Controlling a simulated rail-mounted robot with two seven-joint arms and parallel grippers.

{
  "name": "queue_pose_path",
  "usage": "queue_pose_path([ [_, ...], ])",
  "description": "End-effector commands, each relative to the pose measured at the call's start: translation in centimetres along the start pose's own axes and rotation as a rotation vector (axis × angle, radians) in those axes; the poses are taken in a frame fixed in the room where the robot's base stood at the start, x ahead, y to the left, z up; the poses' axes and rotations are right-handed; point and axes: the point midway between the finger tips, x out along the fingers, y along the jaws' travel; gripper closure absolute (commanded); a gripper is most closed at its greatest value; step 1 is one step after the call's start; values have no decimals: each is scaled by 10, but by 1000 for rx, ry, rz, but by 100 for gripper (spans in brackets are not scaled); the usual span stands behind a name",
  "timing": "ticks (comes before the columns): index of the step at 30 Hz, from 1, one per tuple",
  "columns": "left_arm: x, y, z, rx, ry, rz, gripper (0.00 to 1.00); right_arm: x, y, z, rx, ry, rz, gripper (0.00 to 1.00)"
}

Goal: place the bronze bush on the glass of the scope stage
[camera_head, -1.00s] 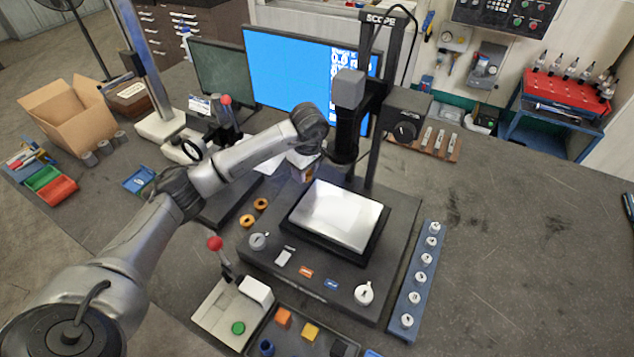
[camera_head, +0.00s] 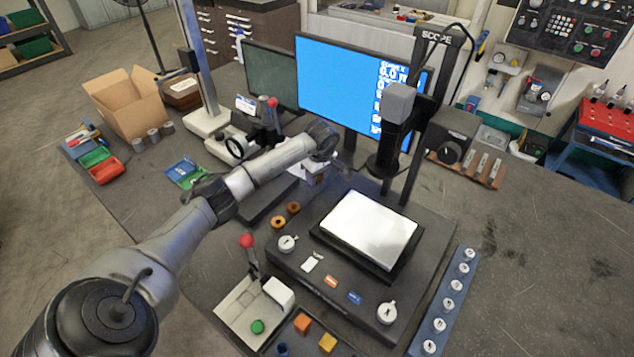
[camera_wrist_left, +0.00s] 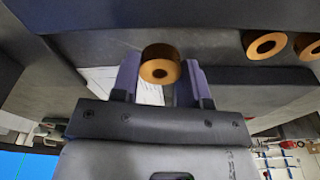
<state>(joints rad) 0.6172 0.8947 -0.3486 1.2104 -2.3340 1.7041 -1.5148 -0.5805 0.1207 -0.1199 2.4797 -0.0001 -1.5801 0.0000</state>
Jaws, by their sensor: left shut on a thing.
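The scope stage has a bright white glass panel (camera_head: 370,225) in a black frame, and the glass is bare. My left gripper (camera_wrist_left: 160,78) is shut on a bronze bush (camera_wrist_left: 160,66), a short ring whose bore faces the wrist camera. In the head view my left arm reaches in from the left, and its wrist hides the fingers and the held bush, left of the glass. Two more bronze bushes, a far one (camera_head: 292,208) and a near one (camera_head: 279,222), stand on the bench left of the stage. My right gripper is not in view.
The scope column and head (camera_head: 397,105) rise behind the glass. A blue rack (camera_head: 446,300) of white-topped pieces lies right of the stage. A red-knobbed lever fixture (camera_head: 247,242) stands at front left. Monitors (camera_head: 345,85) stand behind. Bare bench lies at right.

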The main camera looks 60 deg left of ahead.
Motion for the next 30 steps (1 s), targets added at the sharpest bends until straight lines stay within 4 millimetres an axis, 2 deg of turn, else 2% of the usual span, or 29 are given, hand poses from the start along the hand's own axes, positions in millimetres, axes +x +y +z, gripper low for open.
queue_pose_path([
  [7, 30, 0, 5, -1, -2, -1, 92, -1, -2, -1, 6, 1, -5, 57],
  [20, 37, 0, 5, 0, 1, 0, 93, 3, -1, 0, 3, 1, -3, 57],
  [21, 36, 0, 5, 0, 0, -1, 56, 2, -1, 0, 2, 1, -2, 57],
  [28, 36, 0, 5, 0, 0, -1, 34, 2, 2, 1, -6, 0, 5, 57],
  [30, 36, 0, 5, 0, 0, -1, 34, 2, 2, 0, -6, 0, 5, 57],
])
